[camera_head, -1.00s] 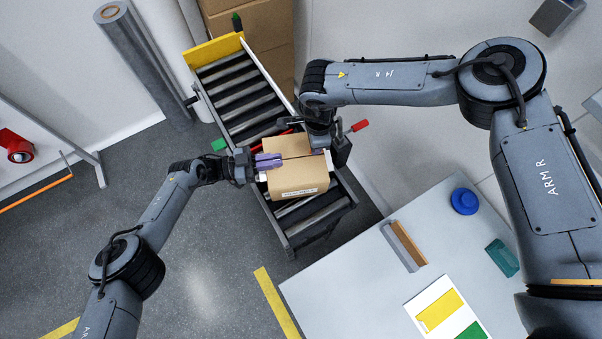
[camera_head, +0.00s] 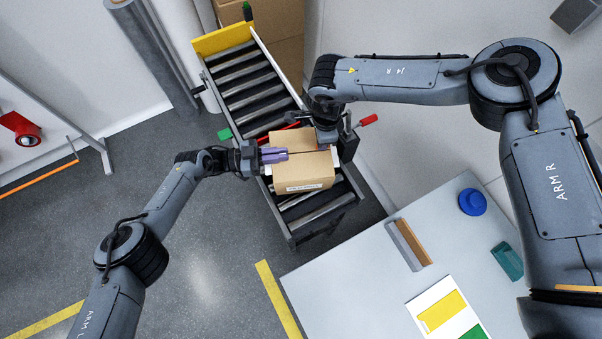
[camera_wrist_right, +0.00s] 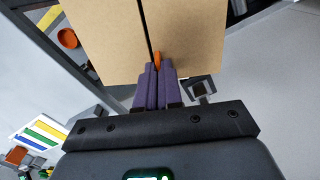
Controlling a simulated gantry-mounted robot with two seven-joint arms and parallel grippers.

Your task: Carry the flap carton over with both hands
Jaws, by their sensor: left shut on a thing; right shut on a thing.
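The flap carton (camera_head: 310,168) is a brown box with a dark seam across its top and a white label on its near edge. It is over the lower end of the roller conveyor (camera_head: 243,84); I cannot tell whether it touches the rollers. My left gripper (camera_head: 275,155) has purple fingers shut on the carton's left side. My right gripper (camera_head: 327,137) is at its far right edge, its fingers mostly hidden by the wrist. In the right wrist view its purple fingers (camera_wrist_right: 158,84) are shut at the carton (camera_wrist_right: 112,38), by the seam and a small orange piece.
A grey table (camera_head: 340,270) at the lower right holds a blue round object (camera_head: 472,202), a teal block (camera_head: 507,261), a wooden-faced bracket (camera_head: 412,243) and a yellow-green card (camera_head: 438,305). Brown boxes (camera_head: 278,30) stand behind the conveyor. A yellow plate (camera_head: 223,38) closes its upper end.

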